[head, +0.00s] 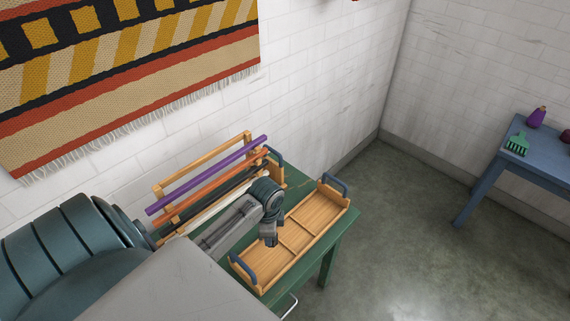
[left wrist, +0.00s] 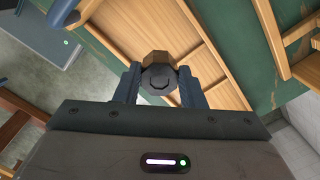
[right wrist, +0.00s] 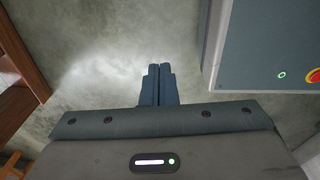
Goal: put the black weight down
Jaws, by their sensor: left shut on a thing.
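My left gripper (left wrist: 159,85) is shut on the black weight (left wrist: 158,72), a dark faceted piece held between its fingertips. In the head view my left gripper (head: 268,238) points down at the near-left side of the wooden tray (head: 318,232); the weight is hard to make out there. In the left wrist view the tray's pale wooden floor and dividers (left wrist: 205,58) lie behind the weight, and I see no contact between them. The tray has blue end handles and looks empty. My right gripper (right wrist: 158,85) is shut and empty over the grey floor.
The tray stands on a green table (head: 344,232). A wooden rack with purple (head: 207,176), orange, black and white rods stands behind my left arm. A blue table (head: 545,160) at the right holds a green brush (head: 518,144) and a purple bottle (head: 536,117). Open floor lies between.

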